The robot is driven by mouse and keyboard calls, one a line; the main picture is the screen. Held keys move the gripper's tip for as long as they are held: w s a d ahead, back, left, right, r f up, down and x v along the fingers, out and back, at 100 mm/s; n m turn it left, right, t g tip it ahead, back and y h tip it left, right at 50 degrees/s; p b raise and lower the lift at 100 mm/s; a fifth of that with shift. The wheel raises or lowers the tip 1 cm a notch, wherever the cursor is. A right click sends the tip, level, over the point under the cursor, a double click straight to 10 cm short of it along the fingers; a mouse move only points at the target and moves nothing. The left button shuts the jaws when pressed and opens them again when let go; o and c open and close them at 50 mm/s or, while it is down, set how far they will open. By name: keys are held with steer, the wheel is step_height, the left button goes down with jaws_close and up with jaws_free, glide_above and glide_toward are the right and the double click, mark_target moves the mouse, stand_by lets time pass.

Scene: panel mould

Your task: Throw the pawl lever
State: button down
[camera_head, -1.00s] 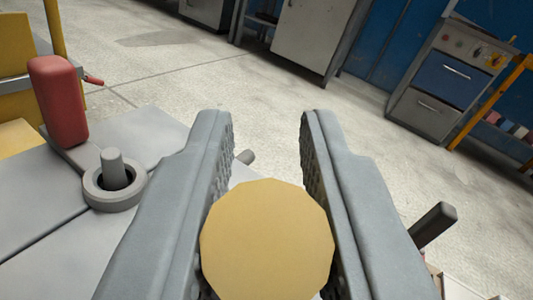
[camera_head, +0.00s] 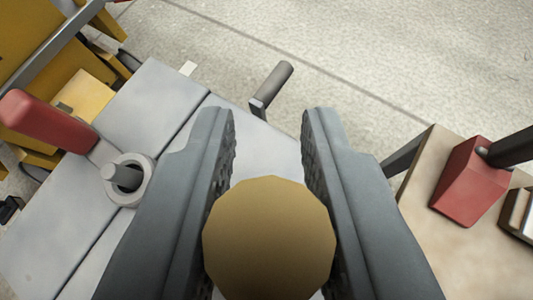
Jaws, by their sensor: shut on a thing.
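My gripper (camera_head: 270,125) has both jaws around a tan, many-sided round knob (camera_head: 269,238), seen end-on, and is shut on it. What the knob is fixed to is hidden behind it and the jaws. A red-gripped lever (camera_head: 45,120) lies at the left, slanting in the picture, beside a grey ring with a peg in it (camera_head: 125,178). Which of these parts is the pawl lever I cannot tell for sure. Grey panels (camera_head: 150,110) lie under the ring and behind my jaws.
A dark grey rod handle (camera_head: 272,85) sticks out past the panel's far edge. At the right, a tan tabletop (camera_head: 415,185) bears a red block (camera_head: 470,182). Yellow framework (camera_head: 70,60) stands at upper left. The concrete floor (camera_head: 380,50) beyond is clear.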

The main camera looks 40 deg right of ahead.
steer(key=shift+d+f+m+g+y, duration=0.1)
steer(key=shift+d+f+m+y, duration=0.2)
steer(key=shift+d+y, duration=0.35)
steer(key=shift+d+f+m+g+y, duration=0.15)
steer(key=shift+d+f+y, duration=0.15)
steer(key=shift+d+y, duration=0.35)
steer(key=shift+d+f+m+g+y, duration=0.1)
steer(key=shift+d+f+m+y, duration=0.2)
steer(key=shift+d+y, duration=0.35)
steer(key=c, duration=1.3)
jaws_free()
steer(key=shift+f, duration=0.1)
steer(key=shift+o, duration=0.2)
steer(key=v, duration=1.7)
steer(key=shift+s, duration=0.15)
